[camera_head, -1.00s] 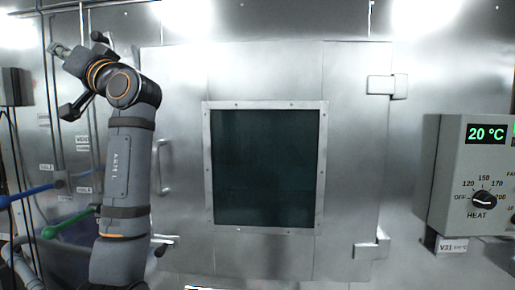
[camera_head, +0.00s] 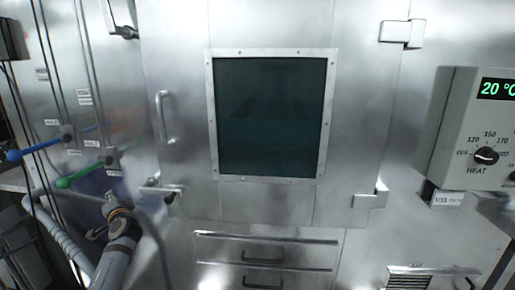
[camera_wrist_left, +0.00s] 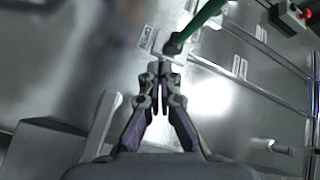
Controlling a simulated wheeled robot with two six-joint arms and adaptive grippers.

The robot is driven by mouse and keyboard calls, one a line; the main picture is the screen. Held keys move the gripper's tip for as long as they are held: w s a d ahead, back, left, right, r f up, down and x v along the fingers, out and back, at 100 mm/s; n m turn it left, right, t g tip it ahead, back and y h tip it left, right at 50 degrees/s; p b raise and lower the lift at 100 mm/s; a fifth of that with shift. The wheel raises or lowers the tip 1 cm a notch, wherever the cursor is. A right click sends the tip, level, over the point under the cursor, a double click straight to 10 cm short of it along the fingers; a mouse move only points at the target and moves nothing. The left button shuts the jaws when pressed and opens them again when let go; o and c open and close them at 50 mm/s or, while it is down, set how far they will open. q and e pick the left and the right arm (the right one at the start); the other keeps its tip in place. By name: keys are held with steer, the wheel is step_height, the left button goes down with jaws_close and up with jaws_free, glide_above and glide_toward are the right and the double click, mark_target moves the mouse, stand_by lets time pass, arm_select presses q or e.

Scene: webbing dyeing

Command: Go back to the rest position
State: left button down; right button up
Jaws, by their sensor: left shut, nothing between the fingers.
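My left gripper shows in the left wrist view (camera_wrist_left: 160,82), with its two fingers brought together and nothing between them. In the head view my left arm is low at the lower left, folded below the green valve lever; its fingers are hard to make out there. The green lever (camera_head: 82,176) shows in the head view, and a green lever (camera_wrist_left: 205,22) with a dark pivot is beyond the fingertips in the wrist view. I cannot tell the gap between them. My right gripper is not in view.
A steel door with a dark window (camera_head: 270,118) and a vertical handle (camera_head: 163,117) fills the middle. A blue lever (camera_head: 35,149) sticks out at the left. A heat control box (camera_head: 470,130) hangs at the right. Drawers (camera_head: 265,262) are below the door.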

arm_select(q)
steer(key=w+d+r+n+t+h, duration=0.25)
steer(key=w+d+t+h, duration=0.3)
steer(key=d+h, duration=0.45)
steer(key=s+d+f+g, duration=0.15)
steer(key=s+f, duration=0.35)
steer(key=f, duration=0.8)
steer(key=s+d+f+g, duration=0.1)
steer(key=s+f+g, duration=0.25)
steer(key=f, duration=1.05)
steer(key=s+d+f+g, duration=0.15)
steer(key=s+f, duration=0.35)
steer(key=f, duration=0.8)
steer(key=s+d+f+g, duration=0.2)
steer(key=s+f+g, duration=0.1)
steer(key=s+f, duration=0.75)
steer(key=s+d+f+n+g+h, duration=0.1)
steer(key=s+d+f+g, duration=0.1)
steer(key=s+f, duration=0.8)
steer(key=s+d+f+g, duration=0.1)
steer(key=s+f+g, duration=0.35)
steer(key=s, duration=1.05)
steer(key=s+d+f, duration=0.1)
steer(key=s+f, duration=0.1)
steer(key=s, duration=0.6)
steer(key=s+d+f+g, duration=0.1)
steer(key=s+d+f, duration=0.1)
steer(key=s, duration=0.7)
steer(key=shift+d+f, duration=0.2)
steer(key=shift+f, duration=0.5)
